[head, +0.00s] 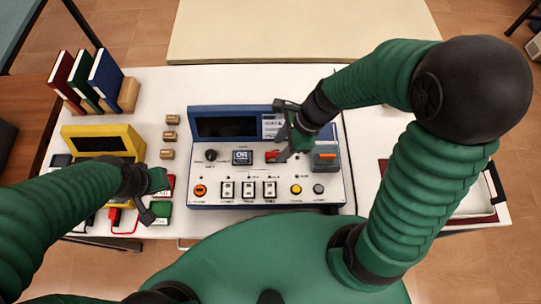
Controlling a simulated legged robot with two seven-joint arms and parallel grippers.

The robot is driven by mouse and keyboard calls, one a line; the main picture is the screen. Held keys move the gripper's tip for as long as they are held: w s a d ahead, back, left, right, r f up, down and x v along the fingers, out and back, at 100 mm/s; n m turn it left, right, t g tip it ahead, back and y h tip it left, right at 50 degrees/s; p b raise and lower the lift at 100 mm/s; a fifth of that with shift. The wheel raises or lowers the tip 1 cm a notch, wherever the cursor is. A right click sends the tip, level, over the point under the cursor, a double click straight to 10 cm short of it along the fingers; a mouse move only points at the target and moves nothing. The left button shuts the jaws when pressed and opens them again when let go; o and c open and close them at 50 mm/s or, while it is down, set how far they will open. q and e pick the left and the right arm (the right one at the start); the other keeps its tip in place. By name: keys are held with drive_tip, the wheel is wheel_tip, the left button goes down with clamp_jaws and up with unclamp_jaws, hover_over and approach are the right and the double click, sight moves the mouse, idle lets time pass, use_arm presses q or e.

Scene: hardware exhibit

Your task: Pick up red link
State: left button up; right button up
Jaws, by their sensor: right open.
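A small red piece (271,156), which looks like the red link, sits on the white face of the blue-framed control panel (215,174), right of the small display. My right gripper (285,142) is open over the panel, its lower finger close beside the red piece and partly covering it. I cannot tell if they touch.
A yellow meter (103,139) with a red lead (114,216) is at left, books (104,78) behind it. An orange-topped block (325,156) stands on the panel's right. A dark red tray (488,216) lies far right.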

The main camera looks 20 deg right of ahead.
sight(277, 154)
drive_tip(key=f, duration=0.3)
drive_tip(key=f+b, duration=0.1)
drive_tip(key=f, duration=0.1)
drive_tip(key=shift+w, duration=0.3)
drive_tip(key=shift+w+f, duration=0.1)
drive_tip(key=shift+f, duration=0.05)
drive_tip(key=shift+w+a, duration=0.15)
drive_tip(key=shift+a, duration=0.45)
drive_tip(key=c, duration=0.7)
drive_tip(key=shift+c, duration=1)
drive_tip(key=shift+d, duration=0.35)
clamp_jaws()
